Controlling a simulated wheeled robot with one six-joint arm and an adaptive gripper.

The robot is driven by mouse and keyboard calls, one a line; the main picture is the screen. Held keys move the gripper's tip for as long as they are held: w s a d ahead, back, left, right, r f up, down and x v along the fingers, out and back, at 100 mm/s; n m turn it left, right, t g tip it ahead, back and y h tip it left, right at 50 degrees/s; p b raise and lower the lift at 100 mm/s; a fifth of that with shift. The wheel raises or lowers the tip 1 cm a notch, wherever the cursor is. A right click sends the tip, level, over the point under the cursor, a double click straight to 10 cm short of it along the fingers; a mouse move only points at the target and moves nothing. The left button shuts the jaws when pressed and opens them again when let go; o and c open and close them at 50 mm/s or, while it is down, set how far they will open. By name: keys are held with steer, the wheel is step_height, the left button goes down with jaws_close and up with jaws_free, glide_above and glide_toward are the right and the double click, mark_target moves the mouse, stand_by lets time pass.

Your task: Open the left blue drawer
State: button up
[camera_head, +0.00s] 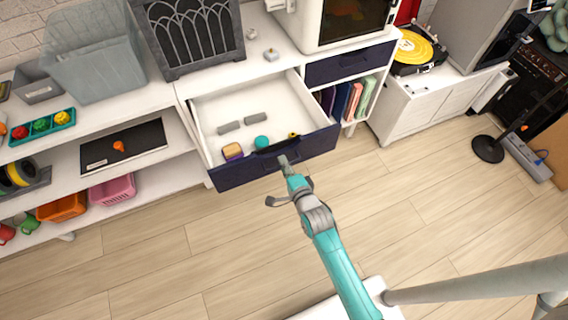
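The left blue drawer (220,178) has a dark navy front and a white inside, and it stands pulled far out of the white cabinet. Inside lie grey blocks (255,118), a teal round object (261,142), a tan and purple block (233,151) and a small yellow object (293,135). My gripper (283,160) is at the middle of the drawer front, by the dark handle (277,146). Its fingertips are small and overlap the front, so I cannot tell whether they grip the handle.
A second navy drawer (349,64) to the right is shut, above a shelf of books (352,97). Shelves with a tray (42,127) and bins (112,190) stand at the left. A turntable (415,50) sits on a white cabinet at the right. The wooden floor (430,200) is largely clear.

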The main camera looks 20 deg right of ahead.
steer(key=v, duration=1.1)
steer(key=shift+s, duration=0.35)
steer(key=shift+s, duration=0.1)
steer(key=s+r+n, duration=0.4)
steer(key=s+n, duration=0.2)
steer(key=s, duration=0.3)
steer(key=s+r+n, duration=0.5)
steer(key=s+n, duration=0.1)
steer(key=s, duration=0.3)
steer(key=s+r+n, duration=0.5)
steer(key=s+n, duration=0.1)
steer(key=s, duration=0.4)
steer(key=shift+a+g, duration=0.25)
steer(key=shift+g, duration=0.15)
